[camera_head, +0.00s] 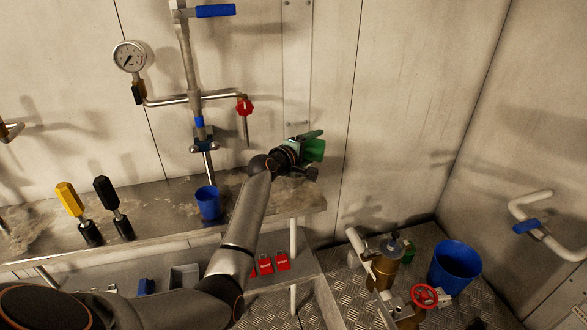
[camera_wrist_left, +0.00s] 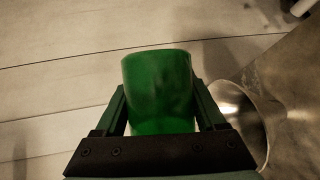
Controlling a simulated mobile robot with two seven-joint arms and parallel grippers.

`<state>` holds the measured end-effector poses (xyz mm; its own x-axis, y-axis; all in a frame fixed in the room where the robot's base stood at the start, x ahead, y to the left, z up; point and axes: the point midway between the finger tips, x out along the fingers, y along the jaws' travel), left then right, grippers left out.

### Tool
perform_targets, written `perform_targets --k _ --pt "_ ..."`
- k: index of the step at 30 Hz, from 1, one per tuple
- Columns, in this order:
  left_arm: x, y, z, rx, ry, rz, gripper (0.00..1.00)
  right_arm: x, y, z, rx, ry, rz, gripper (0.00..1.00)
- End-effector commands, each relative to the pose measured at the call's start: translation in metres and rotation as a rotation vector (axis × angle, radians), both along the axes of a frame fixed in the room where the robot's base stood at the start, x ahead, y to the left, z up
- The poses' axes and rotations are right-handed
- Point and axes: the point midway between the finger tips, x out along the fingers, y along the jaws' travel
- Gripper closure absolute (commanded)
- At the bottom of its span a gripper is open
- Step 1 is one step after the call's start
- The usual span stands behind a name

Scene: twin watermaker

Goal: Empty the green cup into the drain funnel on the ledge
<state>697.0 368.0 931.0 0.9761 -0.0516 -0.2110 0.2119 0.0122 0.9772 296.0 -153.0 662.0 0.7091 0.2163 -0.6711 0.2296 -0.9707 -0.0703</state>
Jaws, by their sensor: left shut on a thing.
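The green cup (camera_head: 314,150) is off the ledge, in my left gripper (camera_head: 306,143) near the ledge's right end. In the left wrist view the green cup (camera_wrist_left: 158,92) sits between the two fingers of my left gripper (camera_wrist_left: 160,95), which is shut on it. Its inside does not show, so I cannot tell what it holds. A shiny metal funnel (camera_wrist_left: 242,108) shows just right of the cup in the left wrist view, apart from it in the picture and partly hidden by the gripper. In the head view my arm covers the place around the funnel. My right gripper is not in view.
A blue bucket (camera_head: 455,266) is on the floor at right.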

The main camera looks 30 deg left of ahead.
Motion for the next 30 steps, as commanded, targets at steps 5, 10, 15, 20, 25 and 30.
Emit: perform_targets --k 5,10,15,20,25,30 --pt "-0.0002 0.0009 -0.0024 -0.023 -0.008 0.001 0.85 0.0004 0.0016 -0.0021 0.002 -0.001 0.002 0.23" --pt "-0.0004 0.0014 -0.0014 -0.045 -0.016 0.001 0.85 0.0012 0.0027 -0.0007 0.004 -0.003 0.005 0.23" --pt "-0.0006 0.0020 -0.0004 -0.067 -0.024 0.000 0.85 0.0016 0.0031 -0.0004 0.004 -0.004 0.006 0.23" --pt "-0.0008 0.0026 0.0004 -0.087 -0.031 0.001 0.85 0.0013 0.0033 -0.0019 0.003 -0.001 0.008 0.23" --pt "-0.0010 0.0029 0.0014 -0.110 -0.039 0.000 0.85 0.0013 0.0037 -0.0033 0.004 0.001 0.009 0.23" --pt "-0.0011 0.0034 0.0020 -0.130 -0.046 0.000 0.85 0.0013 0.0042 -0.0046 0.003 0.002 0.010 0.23"
